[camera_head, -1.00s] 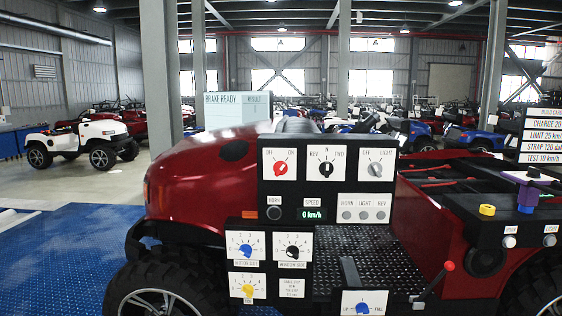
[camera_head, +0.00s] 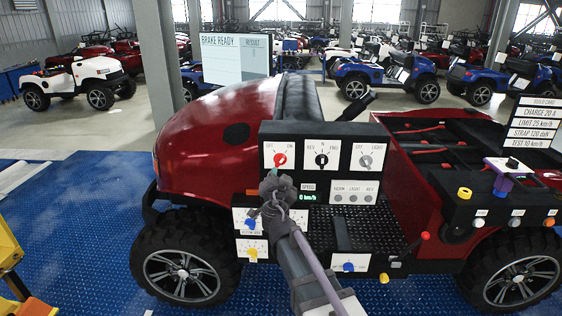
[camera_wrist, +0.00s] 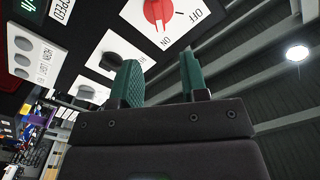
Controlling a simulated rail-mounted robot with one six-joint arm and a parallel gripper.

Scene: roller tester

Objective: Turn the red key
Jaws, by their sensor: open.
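The red key (camera_head: 280,159) is a round red knob on a white plate marked OFF and ON, at the top left of the black panel in the head view. My gripper (camera_head: 277,187) is just below the key's plate in the head view. In the wrist view my gripper (camera_wrist: 158,72) has its two green fingers apart, with nothing between them. The key lies beyond the fingertips, not touched.
The FWD/REV selector (camera_head: 322,160) and light switch (camera_head: 366,161) sit right of the key. The speed display (camera_head: 309,197) reads 0 km/h. A screen (camera_head: 235,60) reads BRAKE READY. My arm covers part of the lower dials. The red hood (camera_head: 215,120) lies to the left.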

